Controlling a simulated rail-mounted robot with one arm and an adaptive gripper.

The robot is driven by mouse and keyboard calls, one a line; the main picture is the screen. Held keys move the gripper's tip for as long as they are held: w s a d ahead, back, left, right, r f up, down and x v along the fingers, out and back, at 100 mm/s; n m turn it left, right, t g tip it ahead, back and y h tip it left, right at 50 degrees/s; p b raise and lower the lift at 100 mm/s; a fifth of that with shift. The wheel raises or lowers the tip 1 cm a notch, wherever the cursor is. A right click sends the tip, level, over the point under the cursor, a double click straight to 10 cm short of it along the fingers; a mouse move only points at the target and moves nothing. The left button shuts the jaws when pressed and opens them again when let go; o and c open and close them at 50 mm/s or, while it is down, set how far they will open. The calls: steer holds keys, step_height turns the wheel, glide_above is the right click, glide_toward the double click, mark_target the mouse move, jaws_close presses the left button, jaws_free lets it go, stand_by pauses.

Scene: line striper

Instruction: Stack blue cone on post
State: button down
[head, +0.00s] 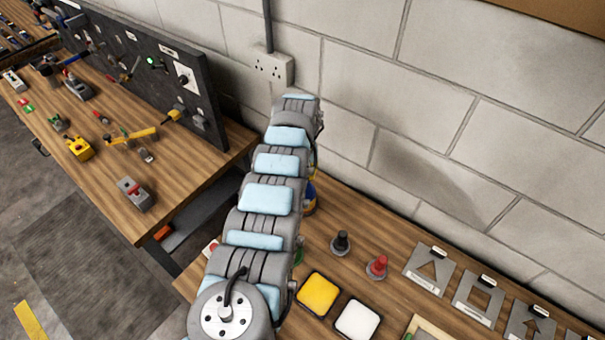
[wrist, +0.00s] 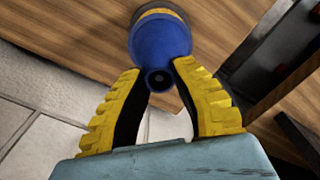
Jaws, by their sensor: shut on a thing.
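The blue cone (wrist: 160,45) is in the wrist view, its narrow end towards me. My gripper (wrist: 159,70) has its two yellow fingers closed on the sides of that narrow end. A dark round opening or tip with a grey middle shows at the cone's end; I cannot tell if it is the post. A yellow-orange band (wrist: 158,12) shows at the cone's wide end, near the wood surface. In the head view a sliver of blue (head: 311,188) shows beside my arm, which hides the gripper and most of the cone. No post can be made out clearly.
On the bench, a black knob (head: 340,243) and a red knob (head: 377,266) stand right of my arm, with a yellow square (head: 318,294) and a white square (head: 357,319) in front. Grey plates (head: 432,269) lie farther right. The block wall (head: 440,130) rises behind.

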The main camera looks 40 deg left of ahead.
steer(key=shift+f+b, duration=1.2)
steer(key=shift+f, duration=0.5)
steer(key=c, duration=0.9)
jaws_free()
steer(key=shift+o, duration=0.2)
steer(key=shift+r, duration=0.1)
steer(key=shift+r+p, duration=3.4)
steer(key=shift+r, duration=0.6)
